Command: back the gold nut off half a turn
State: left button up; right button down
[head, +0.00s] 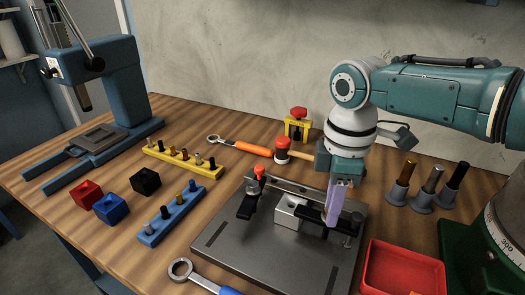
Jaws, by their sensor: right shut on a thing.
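My right gripper (334,218) points down over the steel fixture plate (235,245), its lavender fingers at the black strap clamp (312,214) on the plate's right side. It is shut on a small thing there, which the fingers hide. I cannot make out the gold nut; no gold colour shows at this clamp. A pale metal block (290,212) sits under the clamp's left end. A second black clamp (247,205) with a red-orange top stands at the plate's left. My left gripper is not in view.
A red tray (402,270) lies right of the plate. Gold, silver and black pegs stand in grey holders (396,195). A blue press (105,90) stands at left.

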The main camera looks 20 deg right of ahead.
jog(key=shift+a+n, duration=0.1)
jog(key=shift+n, duration=0.4)
jog(key=shift+r, duration=0.1)
jog(key=c, duration=0.9)
grip_release()
notch_tip(320, 180, up, 10)
jog(key=shift+f+p, duration=0.1)
jog(key=shift+p, duration=0.8)
